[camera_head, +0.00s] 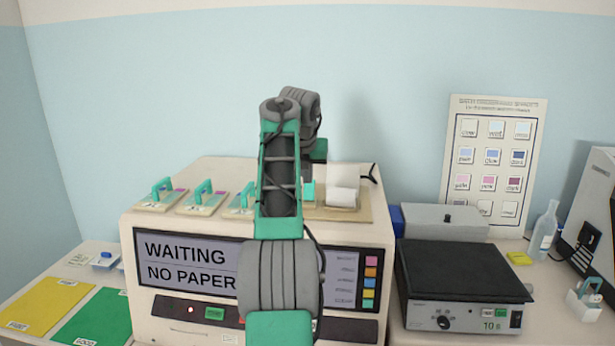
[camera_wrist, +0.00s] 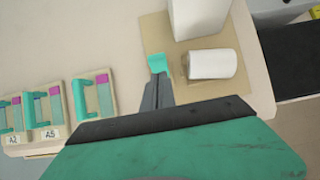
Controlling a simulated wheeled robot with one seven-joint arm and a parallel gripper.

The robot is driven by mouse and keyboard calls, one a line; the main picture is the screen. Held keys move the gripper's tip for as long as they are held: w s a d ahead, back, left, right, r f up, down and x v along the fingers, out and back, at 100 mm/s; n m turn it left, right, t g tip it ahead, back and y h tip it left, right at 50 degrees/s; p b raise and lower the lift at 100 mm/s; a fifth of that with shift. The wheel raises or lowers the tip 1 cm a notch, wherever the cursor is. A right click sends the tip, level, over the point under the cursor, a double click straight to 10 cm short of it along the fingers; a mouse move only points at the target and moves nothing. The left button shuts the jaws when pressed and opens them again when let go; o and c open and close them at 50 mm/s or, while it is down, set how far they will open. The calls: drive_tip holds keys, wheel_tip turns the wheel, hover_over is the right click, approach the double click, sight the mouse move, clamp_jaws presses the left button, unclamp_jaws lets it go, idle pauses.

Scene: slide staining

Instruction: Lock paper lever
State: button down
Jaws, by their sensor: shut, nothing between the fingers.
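The teal paper lever (camera_wrist: 157,63) stands at the left edge of a tan base plate (camera_wrist: 150,28) on top of the white machine. In the head view, a teal piece that looks like the lever (camera_head: 308,190) shows just right of my arm. A white paper roll (camera_wrist: 212,64) lies on the plate to the right of the lever, and it also shows in the head view (camera_head: 342,197). My gripper (camera_wrist: 156,82) is shut and empty, its fingertips right by the lever; I cannot tell whether they touch. In the head view my arm hides the fingers.
A white block (camera_wrist: 198,18) stands behind the roll. Slide holders with teal handles (camera_wrist: 92,98) sit to the left. The machine's screen (camera_head: 185,264) reads "WAITING" and "NO PAPER". A black-topped hot plate (camera_head: 465,270) and a grey box (camera_head: 445,222) stand to the right.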

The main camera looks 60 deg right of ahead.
drive_tip(key=p+v, duration=0.3)
drive_tip(key=v, duration=0.4)
drive_tip(key=shift+a+r+p, duration=0.2)
drive_tip(key=shift+r+p, duration=0.05)
drive_tip(key=shift+p, duration=0.05)
